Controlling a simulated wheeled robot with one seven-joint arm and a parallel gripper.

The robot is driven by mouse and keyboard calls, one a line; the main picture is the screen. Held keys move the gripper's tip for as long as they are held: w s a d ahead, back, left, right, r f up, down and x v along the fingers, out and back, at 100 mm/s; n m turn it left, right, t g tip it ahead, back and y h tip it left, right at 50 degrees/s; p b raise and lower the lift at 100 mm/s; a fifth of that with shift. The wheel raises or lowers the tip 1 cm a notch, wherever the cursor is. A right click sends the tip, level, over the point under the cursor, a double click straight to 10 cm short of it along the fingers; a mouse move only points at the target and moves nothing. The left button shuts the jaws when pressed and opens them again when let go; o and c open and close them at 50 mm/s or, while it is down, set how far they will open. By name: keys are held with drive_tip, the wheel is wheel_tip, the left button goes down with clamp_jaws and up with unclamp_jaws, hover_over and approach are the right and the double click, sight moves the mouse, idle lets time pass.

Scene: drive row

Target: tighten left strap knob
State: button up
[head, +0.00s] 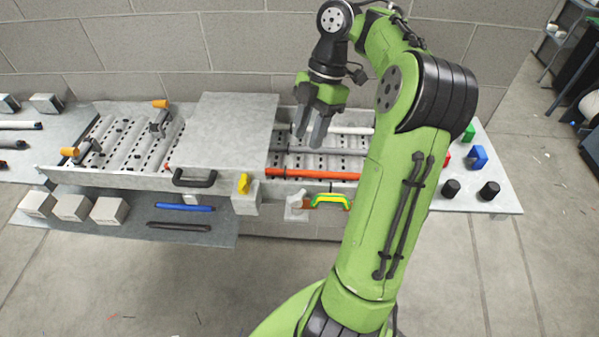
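My gripper (310,130) hangs fingers-down above the bed, near the right edge of the grey cover plate. Its two dark fingers are apart with nothing between them. Two orange knobs are at the left part of the perforated bed: one at the back (160,103) and one at the front (69,151). Both are well left of my gripper. A yellow knob or lever (243,183) sits on a grey block at the front edge, below the cover plate. I cannot tell which of these is the left strap knob, or how tight any is.
The cover plate (235,125) has a black handle (194,179). White, grey and red rods (315,174) lie right of it, partly hidden by my arm. The right-hand table holds black knobs (489,190) and coloured blocks (478,156). The lower shelf holds boxes (72,207) and a blue rod (185,208).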

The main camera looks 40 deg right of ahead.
drive_tip(key=s+d, duration=0.1)
drive_tip(key=d, duration=0.2)
drive_tip(key=n+b, duration=0.1)
drive_tip(key=b, duration=1.1)
approach(300, 192)
drive_tip(key=x, duration=0.9)
drive_tip(key=shift+p, duration=0.3)
clamp_jaws()
